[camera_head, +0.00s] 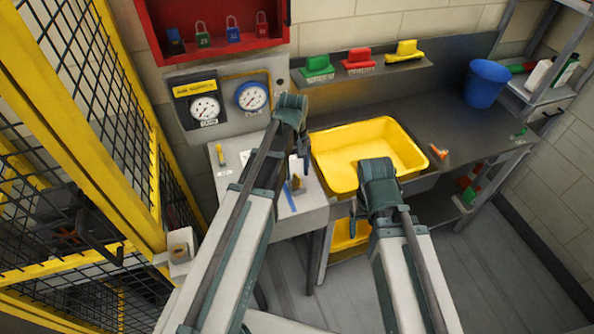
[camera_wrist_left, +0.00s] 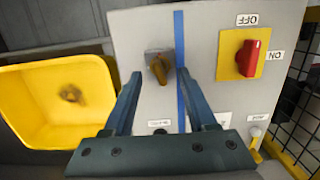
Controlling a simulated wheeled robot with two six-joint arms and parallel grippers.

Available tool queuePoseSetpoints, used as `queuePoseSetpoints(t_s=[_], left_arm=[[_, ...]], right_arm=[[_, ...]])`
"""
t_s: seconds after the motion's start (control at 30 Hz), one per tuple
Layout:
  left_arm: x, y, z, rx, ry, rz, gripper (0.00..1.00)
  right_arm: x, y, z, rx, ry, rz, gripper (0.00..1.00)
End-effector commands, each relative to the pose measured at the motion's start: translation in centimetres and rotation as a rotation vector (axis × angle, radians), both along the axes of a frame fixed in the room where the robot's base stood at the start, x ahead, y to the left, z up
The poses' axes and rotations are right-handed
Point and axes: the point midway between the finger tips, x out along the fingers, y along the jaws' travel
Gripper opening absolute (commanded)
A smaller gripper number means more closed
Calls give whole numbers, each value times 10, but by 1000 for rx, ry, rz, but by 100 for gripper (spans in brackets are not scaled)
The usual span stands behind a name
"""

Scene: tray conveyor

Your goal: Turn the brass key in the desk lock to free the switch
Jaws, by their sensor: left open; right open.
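In the left wrist view, the brass key (camera_wrist_left: 158,68) sits in a lock on the pale grey desk panel. My left gripper (camera_wrist_left: 159,75) is open, its two fingertips on either side of the key with visible gaps. I cannot tell how near they are in depth. The red switch (camera_wrist_left: 247,57) on its yellow plate is right of the key, between OFF and ON labels, its knob roughly upright. In the head view, the brass key (camera_head: 298,184) shows beside my left arm, which hides the switch.
A blue strip (camera_wrist_left: 180,60) runs down the panel between key and switch. A yellow tub (camera_head: 340,182) stands right of the desk box (camera_head: 300,220). A blue bucket (camera_head: 486,84) stands at the back right. A yellow mesh fence (camera_head: 150,140) rises on the left.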

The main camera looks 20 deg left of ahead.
Motion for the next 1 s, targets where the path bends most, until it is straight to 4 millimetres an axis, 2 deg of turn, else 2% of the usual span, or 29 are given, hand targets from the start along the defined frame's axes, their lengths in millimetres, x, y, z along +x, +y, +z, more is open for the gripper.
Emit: queuePoseSetpoints(t_s=[0.03,0.6,0.77,1.0], left_arm=[[1,1,15,0,0,0,57],[10,7,98,0,0,0,57],[11,8,109,0,0,0,57],[11,8,108,0,0,0,57]], right_arm=[[0,0,15,0,0,-2,76],[0,0,98,2,2,-10,76],[-1,0,109,2,2,-9,76],[-1,0,108,2,2,-8,76]])
